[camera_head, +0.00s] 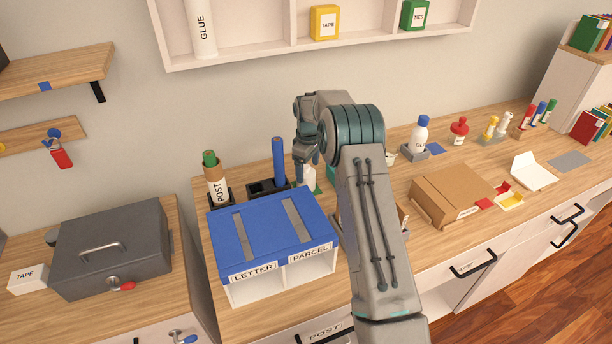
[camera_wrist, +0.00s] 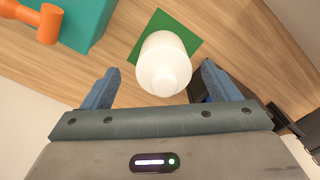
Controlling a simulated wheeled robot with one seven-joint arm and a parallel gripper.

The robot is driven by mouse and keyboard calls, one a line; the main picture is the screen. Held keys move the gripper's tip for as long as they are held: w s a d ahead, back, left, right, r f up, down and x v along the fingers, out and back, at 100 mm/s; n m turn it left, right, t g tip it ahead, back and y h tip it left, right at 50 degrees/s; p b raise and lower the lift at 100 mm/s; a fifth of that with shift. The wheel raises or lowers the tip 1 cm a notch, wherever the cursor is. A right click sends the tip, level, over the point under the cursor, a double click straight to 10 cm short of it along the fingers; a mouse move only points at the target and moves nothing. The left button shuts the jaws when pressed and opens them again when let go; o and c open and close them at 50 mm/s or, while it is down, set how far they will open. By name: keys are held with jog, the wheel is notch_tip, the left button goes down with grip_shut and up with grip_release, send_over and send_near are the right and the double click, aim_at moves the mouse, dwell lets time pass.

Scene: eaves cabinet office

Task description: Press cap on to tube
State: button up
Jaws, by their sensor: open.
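The brown cardboard tube marked POST (camera_head: 217,185) stands upright in a dark holder at the left of the bench in the head view. A green cap (camera_head: 209,158) sits at its top; I cannot tell how far it is pressed in. My gripper (camera_head: 304,158) is to the right of the tube and apart from it. In the wrist view my gripper (camera_wrist: 159,70) is open, with a white rounded bottle-like thing (camera_wrist: 163,62) between the fingertips in the picture. I see no finger touching it. The tube and cap do not clearly show in the wrist view.
A blue tube (camera_head: 279,160) stands in a black holder between the POST tube and my gripper. A blue-topped LETTER/PARCEL box (camera_head: 270,225) is in front. The white thing stands on a green square (camera_wrist: 190,42), near a teal block (camera_wrist: 85,22) and an orange handle (camera_wrist: 48,24).

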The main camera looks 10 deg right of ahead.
aim_at(307, 173)
jog(key=shift+s+a+f+p, duration=0.1)
jog(key=shift+f+p, duration=0.45)
jog(key=shift+f, duration=0.8)
jog(key=shift+a+f+p, duration=0.1)
jog(key=shift+f+p, duration=0.45)
jog(key=shift+f, duration=0.75)
jog(key=c, duration=1)
